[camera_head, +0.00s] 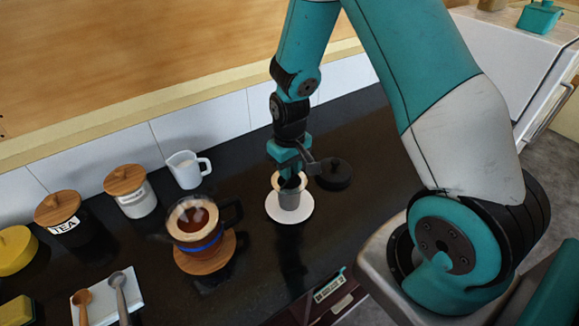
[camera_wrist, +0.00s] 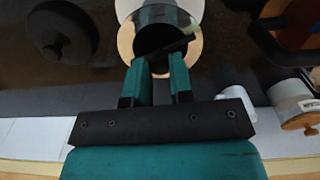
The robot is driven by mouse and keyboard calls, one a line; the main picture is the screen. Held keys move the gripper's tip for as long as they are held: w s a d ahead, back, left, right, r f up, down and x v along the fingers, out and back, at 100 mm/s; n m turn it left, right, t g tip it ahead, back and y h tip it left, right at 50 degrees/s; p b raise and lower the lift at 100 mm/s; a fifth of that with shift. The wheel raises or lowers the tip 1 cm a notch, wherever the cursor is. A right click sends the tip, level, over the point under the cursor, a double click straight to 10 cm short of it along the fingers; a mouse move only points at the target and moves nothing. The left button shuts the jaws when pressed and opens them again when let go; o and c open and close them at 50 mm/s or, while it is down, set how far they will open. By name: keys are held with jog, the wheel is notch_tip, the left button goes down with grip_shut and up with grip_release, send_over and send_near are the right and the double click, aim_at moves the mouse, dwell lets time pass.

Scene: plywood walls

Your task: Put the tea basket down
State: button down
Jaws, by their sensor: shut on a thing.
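The tea basket (camera_head: 289,201) is a grey cylinder with a tan rim and a dark inside. It stands roughly upright over a round white saucer (camera_head: 273,213); I cannot tell whether its bottom touches the saucer. My gripper (camera_head: 290,178) comes down from above at the basket's rim. In the wrist view, the fingers (camera_wrist: 160,65) are nearly together on a dark part at the near side of the tan rim (camera_wrist: 125,42). The fingers hide some of the rim.
A glass teapot (camera_head: 200,225) with dark tea stands on a wooden coaster to the left. A black lid (camera_head: 335,173) lies close right of the basket. A white jug (camera_head: 186,170), a white jar (camera_head: 132,190) and a tea jar (camera_head: 72,225) line the wall. The dark counter before the saucer is clear.

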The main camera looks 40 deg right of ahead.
jog(key=c, duration=1)
grip_release()
jog(key=shift+f, duration=0.15)
jog(key=shift+w+r, duration=0.1)
jog(key=shift+r, duration=0.3)
notch_tip(320, 180, up, 10)
jog(key=b, duration=0.3)
jog(key=s+a+r+n+y, duration=0.2)
jog(key=s+a+r, duration=0.3)
jog(key=s+a, duration=0.3)
jog(key=s+a+r+n+y, duration=0.2)
jog(key=s+a+r+n, duration=0.2)
jog(key=s, duration=0.8)
jog(key=a+r, duration=0.2)
jog(key=a, duration=0.2)
jog(key=shift+a, duration=0.35)
